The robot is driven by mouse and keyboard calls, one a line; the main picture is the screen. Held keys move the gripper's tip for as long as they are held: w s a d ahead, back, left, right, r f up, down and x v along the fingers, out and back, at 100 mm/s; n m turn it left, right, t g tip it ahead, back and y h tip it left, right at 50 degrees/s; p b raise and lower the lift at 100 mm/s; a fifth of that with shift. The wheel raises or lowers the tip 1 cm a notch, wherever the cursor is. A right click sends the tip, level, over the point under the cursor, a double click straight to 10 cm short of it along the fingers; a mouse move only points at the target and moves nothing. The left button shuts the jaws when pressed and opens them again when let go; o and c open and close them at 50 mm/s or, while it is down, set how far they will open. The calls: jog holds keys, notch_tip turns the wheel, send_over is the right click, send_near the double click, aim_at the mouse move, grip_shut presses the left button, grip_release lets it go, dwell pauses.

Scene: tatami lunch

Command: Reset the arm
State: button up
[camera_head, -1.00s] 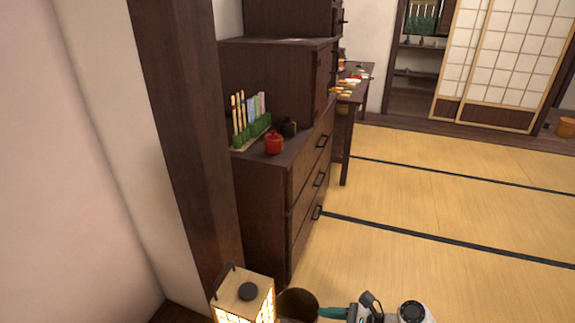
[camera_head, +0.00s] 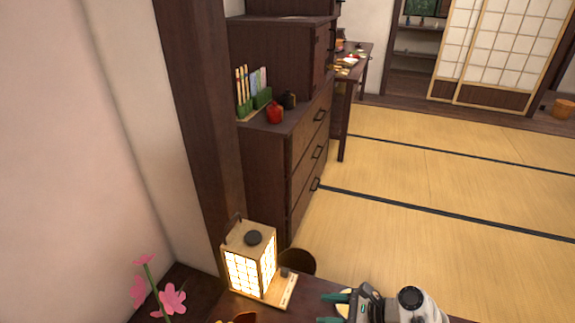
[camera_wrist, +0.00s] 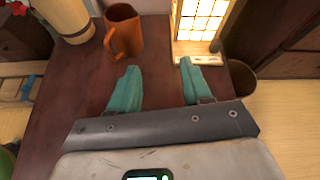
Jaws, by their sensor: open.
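My gripper (camera_head: 328,308) shows at the bottom of the head view, above the right part of a dark wooden surface. In the wrist view its two green fingers (camera_wrist: 158,84) are spread apart with nothing between them. Beyond the fingertips stand an orange-brown mug (camera_wrist: 124,33) and a glowing paper lantern (camera_wrist: 199,20). The lantern (camera_head: 250,260) also shows in the head view, to the left of my gripper. The fingers look apart from both things.
A dark chest of drawers (camera_head: 270,185) stands beyond the lantern, with a red pot (camera_head: 275,113) on it. Pink flowers (camera_head: 171,299) are at lower left. The tatami floor (camera_head: 410,190) to the right is clear.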

jog(key=s+d+r+n+h, duration=0.4)
jog(key=s+d+n+h, duration=0.2)
jog(key=s+d+n, duration=0.3)
jog(key=s+d+r+n+h, duration=0.4)
jog(key=s+d+n+h, duration=0.2)
jog(key=s+n, duration=0.5)
jog(key=s+f+g+b, duration=0.1)
jog(key=s+f+b, duration=0.2)
jog(key=f, duration=0.2)
jog(key=s+d+f+g+b, duration=0.1)
jog(key=s+f+b, duration=0.3)
jog(key=f, duration=0.2)
jog(key=s+f+g+b, duration=0.1)
jog(key=s+f+b, duration=0.2)
jog(key=f, duration=0.2)
jog(key=shift+s+d+f+g, duration=0.25)
jog(key=shift+d+g, duration=0.05)
jog(key=shift+d, duration=0.1)
jog(key=shift+r+p, duration=0.45)
jog(key=shift+r, duration=0.15)
notch_tip(320, 180, up, 20)
jog(key=p, duration=2)
